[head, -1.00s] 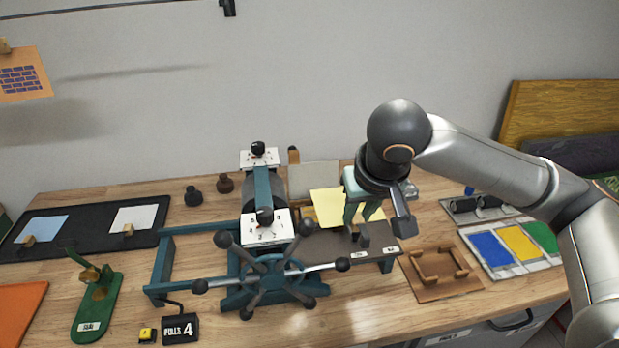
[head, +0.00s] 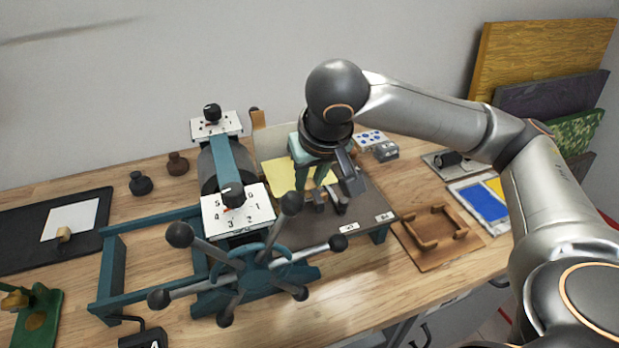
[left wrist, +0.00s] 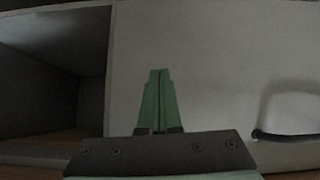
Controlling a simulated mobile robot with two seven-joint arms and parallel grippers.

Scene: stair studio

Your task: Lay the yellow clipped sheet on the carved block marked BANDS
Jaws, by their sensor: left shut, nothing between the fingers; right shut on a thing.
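The yellow sheet (head: 278,179) shows in the head view beside the press roller, over the dark press bed. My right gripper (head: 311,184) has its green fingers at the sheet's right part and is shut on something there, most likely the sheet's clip. The exact hold is hidden by the gripper and wrist. I cannot make out a block marked BANDS; small dark pieces (head: 320,198) sit on the bed by the fingers. My left gripper (left wrist: 159,76) is shut and empty in the left wrist view, before a grey cabinet front.
The press roller (head: 208,172) and spoked wheel (head: 255,262) stand left of the sheet. A wooden frame tray (head: 425,258) lies right of the bed, with colour pads (head: 483,204) beyond. A black tray (head: 22,232) is at left. Bare tabletop shows at front right.

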